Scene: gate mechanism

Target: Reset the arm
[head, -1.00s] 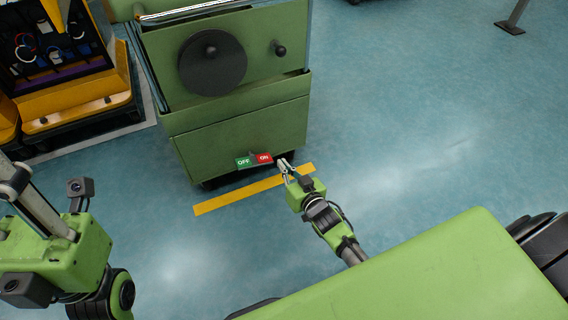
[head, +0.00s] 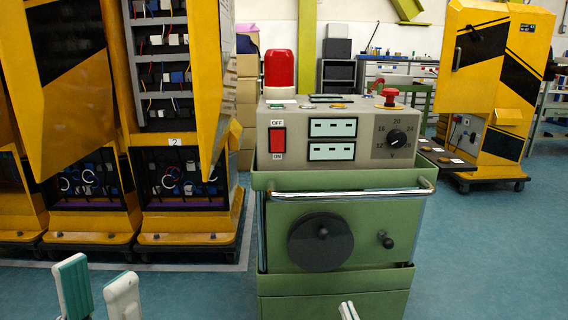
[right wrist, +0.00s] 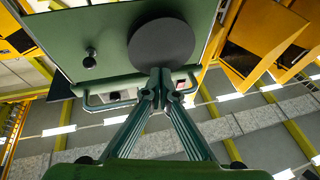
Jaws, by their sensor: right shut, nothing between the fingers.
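The green cart (head: 340,278) stands upright in the middle of the head view, with a control box (head: 370,163) on top. Its front carries a dark round disc (head: 320,242) with a small knob and a separate black knob (head: 387,241). My left gripper (head: 97,271) is at the lower left, fingers apart and empty, well left of the cart. My right gripper (head: 348,310) shows only its fingertips at the bottom edge, in front of the cart's lower part. In the right wrist view its fingers (right wrist: 160,75) are together and empty, overlapping the disc (right wrist: 161,47); contact cannot be told.
The box has a red OFF/ON switch (head: 277,141), a dial (head: 397,138), a red stop button (head: 389,96) and a red lamp (head: 280,68). Yellow cabinets (head: 188,225) stand left; another (head: 487,80) stands right. Blue floor (head: 480,260) is clear at right.

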